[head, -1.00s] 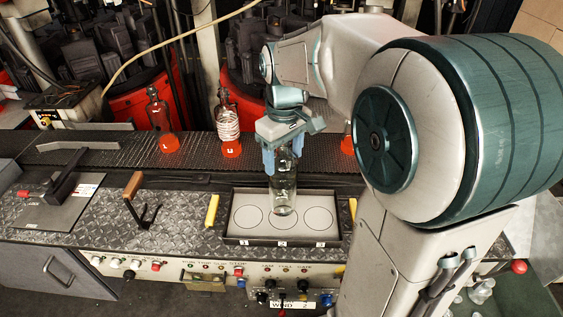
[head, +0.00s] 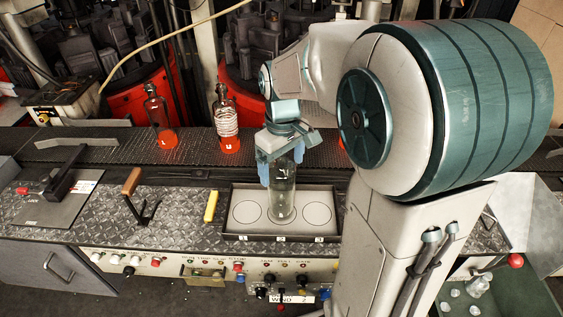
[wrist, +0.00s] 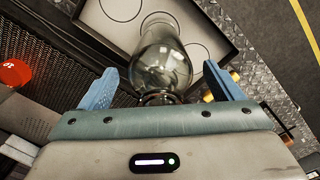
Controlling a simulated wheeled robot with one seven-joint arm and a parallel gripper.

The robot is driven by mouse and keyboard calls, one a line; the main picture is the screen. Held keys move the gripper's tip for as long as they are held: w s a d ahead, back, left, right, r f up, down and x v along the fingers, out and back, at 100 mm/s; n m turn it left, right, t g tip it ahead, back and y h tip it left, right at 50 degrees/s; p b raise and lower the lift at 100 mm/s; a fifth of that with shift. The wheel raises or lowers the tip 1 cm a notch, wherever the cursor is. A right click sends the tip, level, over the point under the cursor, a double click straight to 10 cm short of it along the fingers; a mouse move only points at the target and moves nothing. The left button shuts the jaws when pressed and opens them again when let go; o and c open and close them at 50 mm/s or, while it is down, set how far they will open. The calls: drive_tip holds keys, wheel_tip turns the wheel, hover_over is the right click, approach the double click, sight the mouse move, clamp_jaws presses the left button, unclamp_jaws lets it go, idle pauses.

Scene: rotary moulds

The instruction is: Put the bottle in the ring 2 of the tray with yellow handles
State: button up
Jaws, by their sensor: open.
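The clear glass bottle (head: 283,196) stands upright in the tray (head: 229,229), with its base over the middle ring, the one labelled 2. It mostly covers that ring, so I cannot tell how exactly it is centred. The left yellow handle (head: 211,206) shows beside the tray; my arm hides the right one in the head view. My gripper (head: 281,172) is open around the upper part of the bottle. In the wrist view the blue fingers (wrist: 160,72) stand apart on either side of the bottle (wrist: 162,52), with gaps.
Rings 1 (head: 247,212) and 3 (head: 316,215) are empty. A lever with a wooden handle (head: 132,182) stands left of the tray.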

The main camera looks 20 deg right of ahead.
drive_tip(key=shift+r, duration=0.1)
wheel_tip(320, 180, up, 12)
drive_tip(key=shift+f, duration=0.1)
drive_tip(key=shift+s, duration=0.25)
drive_tip(key=s+f+m+t, duration=0.3)
drive_tip(key=s+f+m, duration=0.2)
drive_tip(key=s+f, duration=0.5)
drive_tip(key=shift+s, duration=1.9)
drive_tip(key=shift+a, duration=0.15)
